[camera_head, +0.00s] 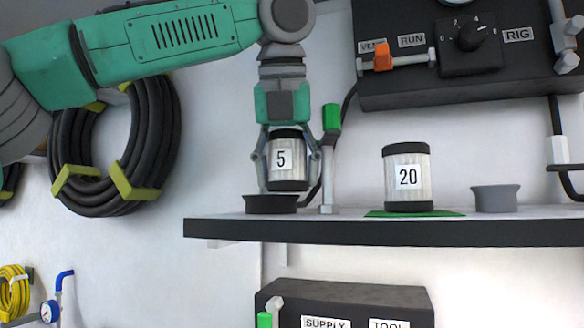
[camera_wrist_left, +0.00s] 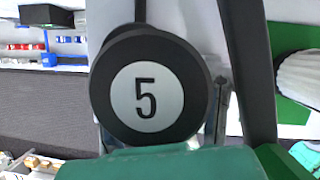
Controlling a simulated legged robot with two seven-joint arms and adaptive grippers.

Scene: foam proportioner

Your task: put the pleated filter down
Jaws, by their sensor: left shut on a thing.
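A pleated filter (camera_head: 288,160) marked 5, with black end caps, is held upright between the fingers of my left gripper (camera_head: 287,165) in the head view. Its lower end is just above or at a black cup-shaped holder (camera_head: 271,204) on the shelf; I cannot tell whether they touch. In the left wrist view the filter's round black end with the 5 label (camera_wrist_left: 147,92) fills the middle. A second pleated filter marked 20 (camera_head: 407,178) stands on a green mat (camera_head: 450,213) to the right. My right gripper is not in view.
The shelf (camera_head: 400,232) has a grey cup (camera_head: 496,198) at the right. A green-handled valve (camera_head: 331,118) stands close to the right of my left gripper. A black control panel (camera_head: 400,85) is above, and a hose coil (camera_head: 115,150) hangs at the left.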

